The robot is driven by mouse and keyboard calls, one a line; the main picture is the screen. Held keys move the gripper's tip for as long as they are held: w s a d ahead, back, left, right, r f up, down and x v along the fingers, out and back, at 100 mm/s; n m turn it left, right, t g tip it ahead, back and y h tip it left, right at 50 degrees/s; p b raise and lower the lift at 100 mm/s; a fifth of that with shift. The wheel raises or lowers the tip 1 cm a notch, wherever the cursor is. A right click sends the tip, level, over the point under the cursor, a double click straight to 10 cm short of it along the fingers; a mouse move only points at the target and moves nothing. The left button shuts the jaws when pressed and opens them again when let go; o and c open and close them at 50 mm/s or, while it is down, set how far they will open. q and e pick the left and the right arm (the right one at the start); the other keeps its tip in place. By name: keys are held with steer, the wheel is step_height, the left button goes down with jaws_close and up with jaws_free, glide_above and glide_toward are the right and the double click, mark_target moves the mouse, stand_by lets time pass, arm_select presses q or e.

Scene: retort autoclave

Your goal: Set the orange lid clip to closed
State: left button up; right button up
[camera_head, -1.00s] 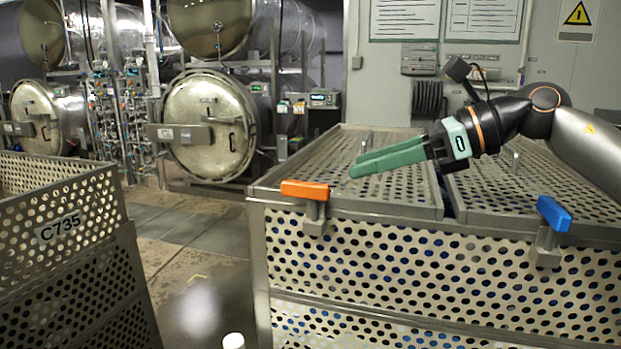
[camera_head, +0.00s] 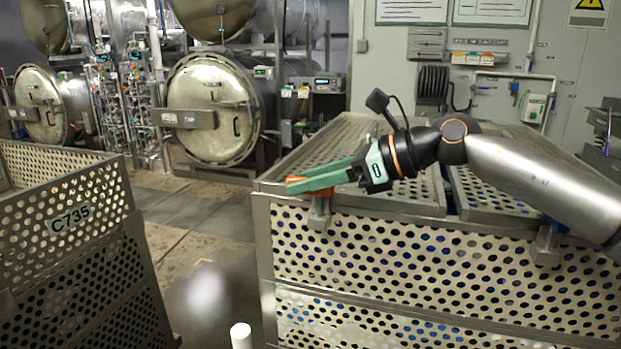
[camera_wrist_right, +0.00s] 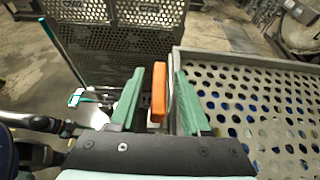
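The orange lid clip (camera_head: 296,180) sits at the front left corner of the perforated crate's lid (camera_head: 340,150), mostly hidden behind my right gripper in the head view. In the right wrist view the orange clip (camera_wrist_right: 158,92) stands between the two green fingers. My right gripper (camera_head: 290,187) is open around it, with gaps visible on both sides in the wrist view (camera_wrist_right: 159,74). The clip's metal bracket (camera_head: 319,214) shows below the fingers on the crate's front. My left gripper is not in view.
A blue clip (camera_head: 556,226) on the crate's front right is mostly hidden behind my right arm. Another perforated crate labelled C735 (camera_head: 70,219) stands at the left, with open floor between the crates. Round autoclave doors (camera_head: 212,108) are behind.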

jaws_close()
stand_by(0.4)
